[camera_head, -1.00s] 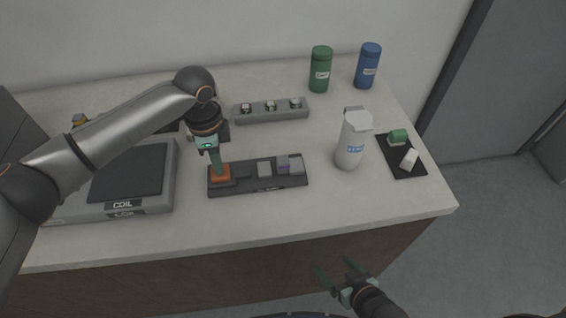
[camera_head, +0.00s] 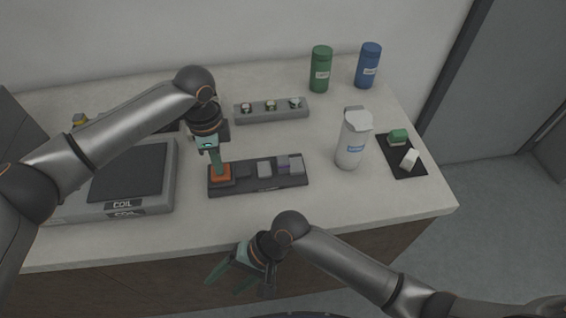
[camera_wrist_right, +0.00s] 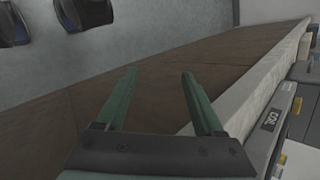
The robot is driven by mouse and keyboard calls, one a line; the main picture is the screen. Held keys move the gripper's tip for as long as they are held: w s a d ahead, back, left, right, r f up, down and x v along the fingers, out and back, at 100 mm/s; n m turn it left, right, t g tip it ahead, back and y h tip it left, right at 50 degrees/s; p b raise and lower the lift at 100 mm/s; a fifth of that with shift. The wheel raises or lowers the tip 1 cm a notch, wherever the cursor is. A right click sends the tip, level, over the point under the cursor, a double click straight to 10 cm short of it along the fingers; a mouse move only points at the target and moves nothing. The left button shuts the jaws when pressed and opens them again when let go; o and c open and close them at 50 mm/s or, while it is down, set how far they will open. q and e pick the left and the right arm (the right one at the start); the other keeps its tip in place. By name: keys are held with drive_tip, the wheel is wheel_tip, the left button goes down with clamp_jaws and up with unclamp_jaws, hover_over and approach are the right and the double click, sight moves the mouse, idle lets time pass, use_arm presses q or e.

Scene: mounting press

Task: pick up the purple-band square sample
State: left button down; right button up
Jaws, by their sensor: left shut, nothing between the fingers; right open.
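The dark holder (camera_head: 235,188) lies on the counter with several small square pieces in it. One piece with a purplish tint (camera_head: 283,162) sits right of centre, between a grey piece (camera_head: 264,169) and a paler grey one (camera_head: 296,165). The purplish piece looks like the purple-band sample, but its band is too small to be sure. My left gripper (camera_head: 217,166) is shut, pointing down at the orange block (camera_head: 221,175) on the holder's left end; I cannot tell whether they touch. My right gripper (camera_head: 240,286) is open and empty in front of the counter, also seen in the right wrist view (camera_wrist_right: 159,76).
A grey rack (camera_head: 271,115) with small round pieces stands behind the holder. A white bottle (camera_head: 352,142) and a black mat (camera_head: 402,168) are to the right. Green (camera_head: 320,70) and blue (camera_head: 368,66) bottles stand at the back. The COIL box (camera_head: 160,190) is left.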

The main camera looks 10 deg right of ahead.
drive_tip(key=shift+m+g, duration=0.7)
drive_tip(key=shift+g, duration=0.2)
drive_tip(key=w+r, duration=0.1)
drive_tip(key=r, duration=0.2)
drive_tip(key=w+a+r, duration=0.1)
drive_tip(key=w+r, duration=0.1)
drive_tip(key=r, duration=0.1)
drive_tip(key=w+a+r, duration=0.1)
drive_tip(key=w+r, duration=0.1)
drive_tip(key=r, duration=0.1)
drive_tip(key=w+d+r+n+t+h, duration=0.2)
drive_tip(key=w+d+r+t+h, duration=0.2)
drive_tip(key=w+d+r, duration=1.3)
drive_tip(key=n+t+h, duration=0.1)
drive_tip(key=n+h, duration=0.1)
drive_tip(key=h, duration=0.2)
hover_over(283, 159)
drive_tip(key=f, duration=0.8)
drive_tip(key=shift+s+d+f, duration=0.15)
drive_tip(key=shift+s+d, duration=0.1)
drive_tip(key=shift+s, duration=0.15)
drive_tip(key=f, duration=0.5)
drive_tip(key=shift+w+a+f, duration=0.25)
drive_tip(key=shift+f, duration=0.05)
